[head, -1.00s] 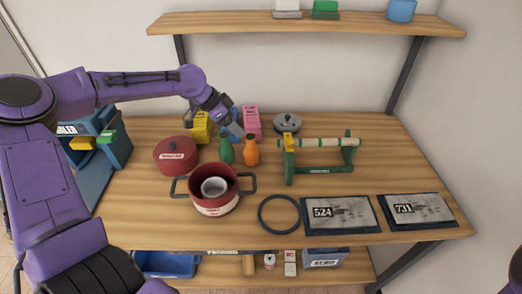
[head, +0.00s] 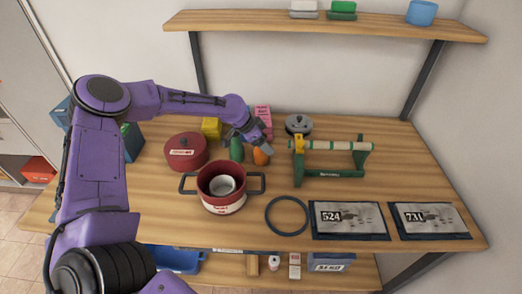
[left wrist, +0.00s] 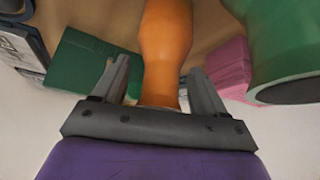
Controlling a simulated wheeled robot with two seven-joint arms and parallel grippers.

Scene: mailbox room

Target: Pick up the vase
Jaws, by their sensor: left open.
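The orange vase (head: 261,157) stands on the wooden table, partly hidden by my left gripper (head: 264,143) just above it. In the left wrist view the orange vase (left wrist: 166,45) lies between the two fingers of my open left gripper (left wrist: 158,80), which are apart from it on both sides. A green vase (head: 237,150) stands close to its left in the head view; it also shows large at the right of the left wrist view (left wrist: 285,35). My right gripper is in neither view.
A pink box (head: 263,112) and a yellow box (head: 211,128) stand behind the vases. A red lidded pot (head: 185,153) and an open red pot (head: 221,203) are left and in front. A green stand with a roll (head: 316,179) is close right.

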